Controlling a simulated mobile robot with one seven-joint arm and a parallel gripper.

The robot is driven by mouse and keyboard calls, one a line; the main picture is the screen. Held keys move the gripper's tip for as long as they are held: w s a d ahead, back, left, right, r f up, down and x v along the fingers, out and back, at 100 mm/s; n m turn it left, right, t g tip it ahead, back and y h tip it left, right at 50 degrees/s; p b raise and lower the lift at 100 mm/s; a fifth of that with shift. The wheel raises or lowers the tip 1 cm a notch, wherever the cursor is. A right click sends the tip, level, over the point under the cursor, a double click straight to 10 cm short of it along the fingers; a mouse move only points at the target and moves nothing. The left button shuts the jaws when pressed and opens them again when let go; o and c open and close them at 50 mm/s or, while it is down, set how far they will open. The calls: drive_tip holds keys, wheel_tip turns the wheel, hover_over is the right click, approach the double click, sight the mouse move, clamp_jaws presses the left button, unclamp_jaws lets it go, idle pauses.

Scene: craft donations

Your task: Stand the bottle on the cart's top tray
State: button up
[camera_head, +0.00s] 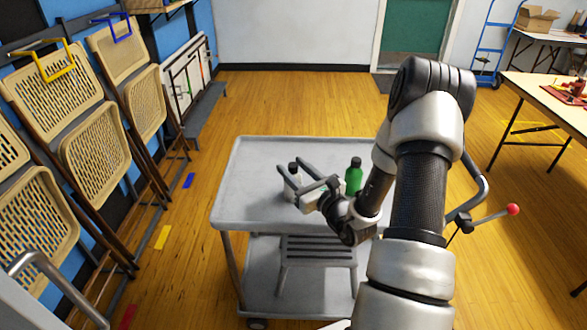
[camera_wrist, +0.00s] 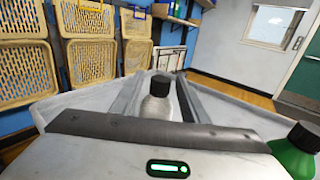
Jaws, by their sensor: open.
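A pale grey-white bottle (camera_head: 291,184) with a black cap stands upright on the cart's grey top tray (camera_head: 255,155), left of the tray's middle. It also shows in the wrist view (camera_wrist: 157,106), between the two fingers. My gripper (camera_head: 294,168) is open, with a finger on either side of this bottle; I cannot tell whether either finger touches it. A green bottle (camera_head: 354,176) with a black cap stands on the same tray to the right, and at the lower right of the wrist view (camera_wrist: 292,158). My gripper and wrist hide part of the pale bottle and tray.
The cart's lower shelf (camera_head: 315,295) holds a grey slatted stool (camera_head: 318,248). Folding chairs (camera_head: 90,140) line the left wall. A table (camera_head: 550,95) and a blue hand truck (camera_head: 495,45) are at the right. The tray's far left part is clear.

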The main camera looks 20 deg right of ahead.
drive_tip(key=v, duration=1.1)
drive_tip(key=shift+s+p, duration=0.3)
drive_tip(key=shift+s, duration=0.05)
drive_tip(key=shift+d, duration=0.15)
